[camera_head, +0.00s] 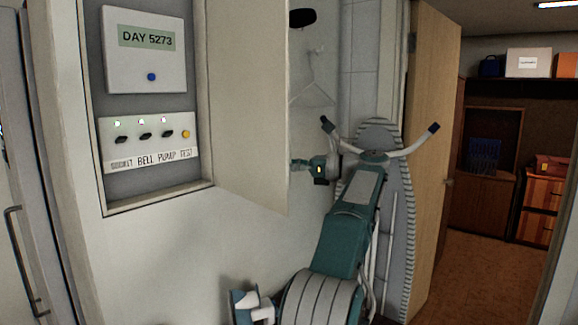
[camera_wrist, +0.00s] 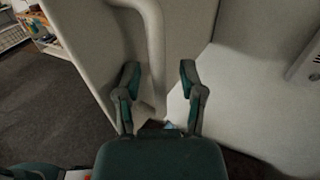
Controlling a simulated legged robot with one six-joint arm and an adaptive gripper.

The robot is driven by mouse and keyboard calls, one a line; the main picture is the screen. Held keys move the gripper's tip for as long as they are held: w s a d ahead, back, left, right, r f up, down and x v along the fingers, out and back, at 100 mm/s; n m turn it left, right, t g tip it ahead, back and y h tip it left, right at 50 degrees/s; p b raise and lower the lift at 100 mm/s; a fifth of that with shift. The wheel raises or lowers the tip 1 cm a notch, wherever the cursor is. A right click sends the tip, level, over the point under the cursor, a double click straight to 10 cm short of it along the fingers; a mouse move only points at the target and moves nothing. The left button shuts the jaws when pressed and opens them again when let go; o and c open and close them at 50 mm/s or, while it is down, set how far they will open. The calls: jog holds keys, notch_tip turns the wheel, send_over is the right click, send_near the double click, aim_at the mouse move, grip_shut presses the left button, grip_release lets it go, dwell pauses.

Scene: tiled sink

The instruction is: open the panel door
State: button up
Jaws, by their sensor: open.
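The panel door (camera_head: 252,100) is a tall pale door, hinged at the right side of the wall panel (camera_head: 204,100). It stands swung open, out from the wall, with the switches behind it exposed. My gripper (camera_head: 299,165) is at the door's free edge, its fingertips partly hidden by the door. In the wrist view my gripper (camera_wrist: 159,68) is open, with two dark green and grey fingers apart. A pale curved bar, apparently the door's handle (camera_wrist: 153,45), passes between the fingers. I cannot tell whether they touch it.
An ironing board (camera_head: 398,215) stands against the wall behind my arm. A wooden door (camera_head: 430,150) stands open at right, with carpeted floor (camera_head: 480,275) beyond. Dark floor (camera_wrist: 50,115) shows clear at left in the wrist view.

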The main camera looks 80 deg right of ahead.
jog(key=shift+s, duration=0.1)
jog(key=s, duration=0.7)
jog(key=shift+s+a, duration=0.2)
jog(key=shift+a, duration=0.1)
jog(key=shift+f, duration=0.1)
